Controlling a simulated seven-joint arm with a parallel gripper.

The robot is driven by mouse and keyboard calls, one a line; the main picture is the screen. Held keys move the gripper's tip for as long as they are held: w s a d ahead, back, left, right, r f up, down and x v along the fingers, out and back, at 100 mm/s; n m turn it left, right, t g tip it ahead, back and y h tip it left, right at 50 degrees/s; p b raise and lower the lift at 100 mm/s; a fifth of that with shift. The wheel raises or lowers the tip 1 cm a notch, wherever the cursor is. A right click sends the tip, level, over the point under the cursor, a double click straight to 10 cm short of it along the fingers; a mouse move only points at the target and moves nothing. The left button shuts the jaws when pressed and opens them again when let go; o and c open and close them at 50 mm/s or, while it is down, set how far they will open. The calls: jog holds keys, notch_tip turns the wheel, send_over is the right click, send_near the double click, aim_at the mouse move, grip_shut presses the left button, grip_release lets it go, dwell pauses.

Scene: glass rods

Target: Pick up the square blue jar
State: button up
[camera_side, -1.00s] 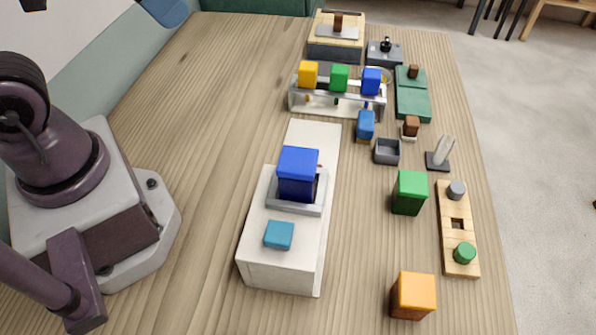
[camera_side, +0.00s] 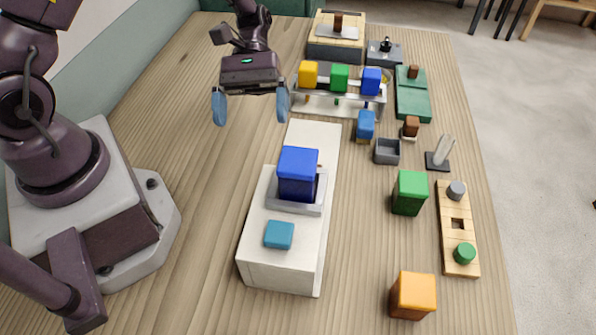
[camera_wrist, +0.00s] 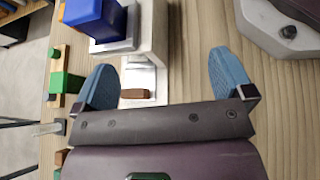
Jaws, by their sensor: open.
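The square blue jar (camera_side: 298,176) stands upright in a grey tray (camera_side: 312,207) on a long white block (camera_side: 258,262). In the wrist view the blue jar (camera_wrist: 90,14) shows at the upper left, partly cut off by the frame edge. My gripper (camera_side: 250,107) is open and empty. It hangs above the table beyond the jar and to its left in the side view. In the wrist view its two blue fingertips (camera_wrist: 160,80) are spread wide apart with no object held between them.
A teal button-like square (camera_side: 279,235) sits on the near end of the white block. A green block (camera_side: 409,193) and an orange block (camera_side: 413,296) stand to the right. A rack (camera_side: 300,105) with yellow, green and blue tops is behind. The table left of the white block is clear.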

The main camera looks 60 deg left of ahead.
aim_at(294, 149)
jog(key=w+d+n+h, duration=0.2)
jog(key=w+n+h, duration=0.25)
jog(key=h, duration=0.25)
jog(key=x, duration=1.3)
jog(key=shift+c, duration=0.2)
jog(key=c, duration=1)
